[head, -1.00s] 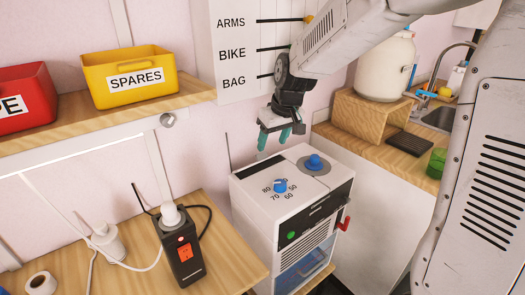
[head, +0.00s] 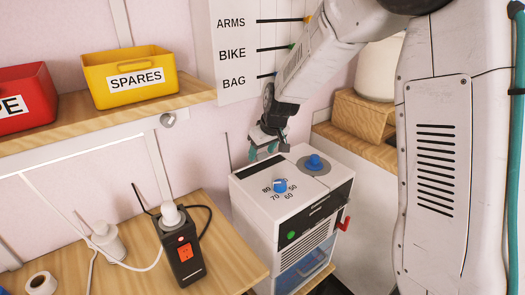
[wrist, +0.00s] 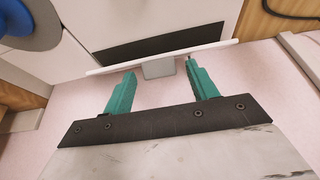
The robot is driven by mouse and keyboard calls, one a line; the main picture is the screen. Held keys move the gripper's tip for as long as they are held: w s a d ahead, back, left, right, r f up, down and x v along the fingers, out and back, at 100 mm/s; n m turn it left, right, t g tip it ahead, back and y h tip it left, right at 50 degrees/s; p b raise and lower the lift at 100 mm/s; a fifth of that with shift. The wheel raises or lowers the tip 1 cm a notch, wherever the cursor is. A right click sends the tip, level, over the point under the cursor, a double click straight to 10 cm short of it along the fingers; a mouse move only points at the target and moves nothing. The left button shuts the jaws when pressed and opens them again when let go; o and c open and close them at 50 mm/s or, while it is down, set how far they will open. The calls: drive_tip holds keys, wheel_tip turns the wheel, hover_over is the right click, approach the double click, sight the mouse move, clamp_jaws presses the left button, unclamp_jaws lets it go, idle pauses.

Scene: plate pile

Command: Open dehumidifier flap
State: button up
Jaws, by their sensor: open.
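The white dehumidifier (head: 262,202) stands with blue knobs on its top and a dark strip at the back of that top. In the wrist view, a thin white panel, apparently the flap (wrist: 208,49), shows nearly edge-on beside a dark slot (wrist: 150,40). A small grey block, apparently its tab (wrist: 158,69), projects from the panel. My gripper (wrist: 160,70) is open, with its teal fingertips on either side of the tab and apart from it. In the head view, my gripper (head: 263,151) is above the back of the dehumidifier's top. Contact with the flap cannot be told.
A blue dial knob (head: 280,186) and a second blue knob (head: 314,161) rise from the top. A red lever (head: 346,224) sticks out at the right. The wall is close behind.

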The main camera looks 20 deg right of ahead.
sight(263, 157)
drive_tip(key=c, duration=1)
drive_tip(key=shift+w+a+r+g, duration=0.2)
drive_tip(key=shift+w+g, duration=0.2)
drive_tip(key=shift+g, duration=0.3)
drive_tip(key=o, duration=1)
drive_tip(key=shift+r, duration=0.1)
drive_tip(key=shift+d+r, duration=0.1)
drive_tip(key=shift+r, duration=0.15)
drive_tip(key=v, duration=0.5)
drive_tip(key=s+d, duration=0.3)
drive_tip(key=s, duration=0.8)
drive_tip(key=shift+s+d+f, duration=0.2)
drive_tip(key=shift+s+f, duration=0.05)
drive_tip(key=shift+f, duration=0.05)
